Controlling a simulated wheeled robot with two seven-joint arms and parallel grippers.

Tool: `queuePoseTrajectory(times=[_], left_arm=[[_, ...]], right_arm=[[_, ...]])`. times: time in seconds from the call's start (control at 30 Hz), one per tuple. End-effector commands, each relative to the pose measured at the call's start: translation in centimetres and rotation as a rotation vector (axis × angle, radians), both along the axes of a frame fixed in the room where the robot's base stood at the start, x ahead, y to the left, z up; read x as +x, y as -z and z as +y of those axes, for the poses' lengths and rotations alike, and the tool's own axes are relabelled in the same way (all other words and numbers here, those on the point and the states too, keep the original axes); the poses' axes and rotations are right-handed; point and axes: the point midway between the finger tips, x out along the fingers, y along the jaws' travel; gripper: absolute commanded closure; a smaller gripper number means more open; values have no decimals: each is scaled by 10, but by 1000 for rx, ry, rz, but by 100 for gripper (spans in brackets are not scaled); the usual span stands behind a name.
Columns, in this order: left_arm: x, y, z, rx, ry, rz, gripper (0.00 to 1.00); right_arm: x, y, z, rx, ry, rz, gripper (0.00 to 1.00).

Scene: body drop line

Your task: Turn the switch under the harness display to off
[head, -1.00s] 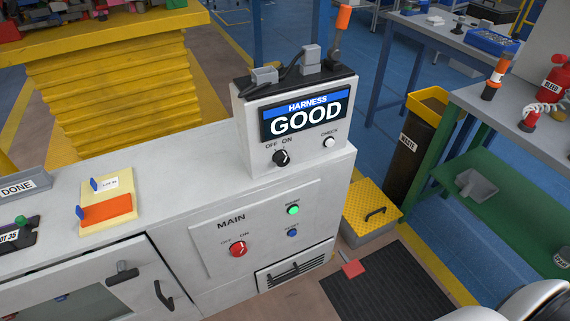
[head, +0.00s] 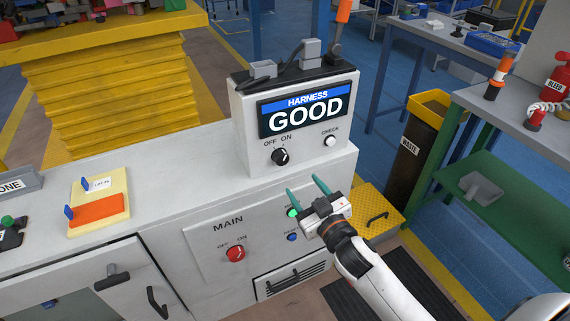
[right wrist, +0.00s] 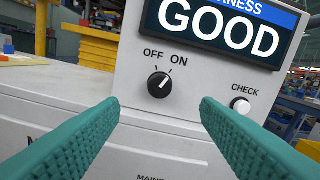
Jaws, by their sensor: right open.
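The harness display (head: 306,110) reads "HARNESS GOOD" on a grey box that stands on the cabinet top. Under it is a black rotary switch (head: 280,156) labelled OFF and ON. In the right wrist view the switch (right wrist: 159,85) has its white mark turned up and right, toward ON. My right gripper (head: 306,184) is open and empty, below and to the right of the switch, in front of the cabinet. Its green fingers point up toward the box. In the right wrist view the switch shows beyond the gap between the fingers, apart from them. My left gripper is not in view.
A white CHECK button (head: 330,141) sits right of the switch. Below, the MAIN panel has a red OFF/ON switch (head: 236,253), a green button (head: 292,212) and a blue button (head: 292,237). An orange-topped yellow tray (head: 98,228) lies on the cabinet at left.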

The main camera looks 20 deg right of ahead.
Motion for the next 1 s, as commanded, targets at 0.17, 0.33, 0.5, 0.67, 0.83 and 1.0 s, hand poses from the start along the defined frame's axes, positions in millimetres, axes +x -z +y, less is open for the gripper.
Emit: queuePoseTrajectory(times=[0.17, 0.33, 0.5, 0.67, 0.83, 1.0], left_arm=[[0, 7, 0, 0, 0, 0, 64], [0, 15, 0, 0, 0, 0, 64], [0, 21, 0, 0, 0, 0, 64], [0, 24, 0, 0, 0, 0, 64], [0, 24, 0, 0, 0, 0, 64], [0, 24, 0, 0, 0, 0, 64]], right_arm=[[33, 1, 2, -1, 0, -2, 43], [67, 2, 5, -1, 0, 0, 43], [93, 3, 7, -1, 0, 2, 43], [107, 2, 9, 0, 1, 3, 43], [110, 1, 9, 1, 0, 4, 43], [110, 1, 9, 0, 0, 4, 43]])
